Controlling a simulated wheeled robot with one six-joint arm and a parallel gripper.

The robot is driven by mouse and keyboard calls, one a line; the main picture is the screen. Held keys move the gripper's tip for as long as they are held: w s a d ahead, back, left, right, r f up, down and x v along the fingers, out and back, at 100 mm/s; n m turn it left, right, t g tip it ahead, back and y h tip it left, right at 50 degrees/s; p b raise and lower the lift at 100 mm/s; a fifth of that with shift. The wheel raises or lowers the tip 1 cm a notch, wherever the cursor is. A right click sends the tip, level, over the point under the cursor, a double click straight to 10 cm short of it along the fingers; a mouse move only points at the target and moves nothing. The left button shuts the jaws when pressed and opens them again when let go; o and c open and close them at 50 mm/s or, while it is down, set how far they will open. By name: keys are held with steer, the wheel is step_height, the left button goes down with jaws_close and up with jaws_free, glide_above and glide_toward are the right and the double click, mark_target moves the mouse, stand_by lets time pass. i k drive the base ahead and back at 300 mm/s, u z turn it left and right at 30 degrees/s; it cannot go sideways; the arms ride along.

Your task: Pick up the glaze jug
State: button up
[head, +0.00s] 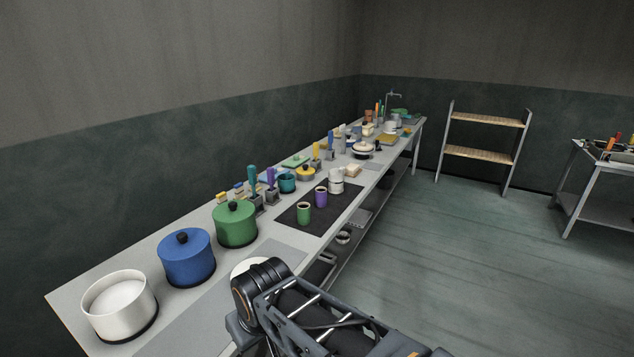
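A small pale grey-white vessel (336,181) stands upright on the dark mat (290,215) on the long bench. It is the thing most like a jug, but it is too small to tell a spout or handle for certain. A purple cup (321,197) and a green cup (304,213) stand in front of it on the same mat. My folded arm covers the bottom middle of the head view. My gripper does not show in it.
The long bench (230,268) carries a white open pot (119,303), a blue lidded pot (187,257) and a green lidded pot (235,224) at the near end. Several tools and vessels crowd farther back. A shelf rack (480,155) and side table (602,159) flank open floor (470,260).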

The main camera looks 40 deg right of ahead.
mark_target(335, 176)
steer(key=u, duration=0.15)
steer(key=k, duration=0.15)
steer(key=z, duration=1.5)
